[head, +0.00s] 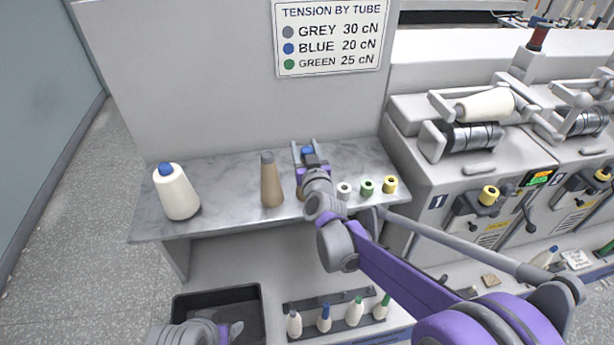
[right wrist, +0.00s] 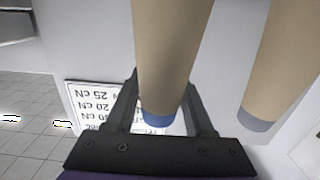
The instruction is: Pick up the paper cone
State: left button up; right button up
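A tan paper cone with a blue tip (right wrist: 164,70) stands between the fingers of my right gripper (right wrist: 160,95). In the head view its blue top (head: 307,151) shows between the right gripper's fingers (head: 307,153); its body is mostly hidden by my wrist. The fingers are apart, with gaps beside the tip. A second tan cone with a grey tip (head: 271,182) stands upright to the left on the shelf, and it also shows in the right wrist view (right wrist: 280,60). My left gripper (head: 228,333) is low at the bottom edge, partly cut off; its opening is unclear.
The grey marble shelf (head: 230,176) also holds a white yarn cone with a blue tip (head: 176,192) and small white, green and yellow bobbins (head: 367,187). A black bin (head: 190,302) and a rack with several small cones (head: 340,318) sit below. The winding machine (head: 470,160) stands right.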

grip_shut()
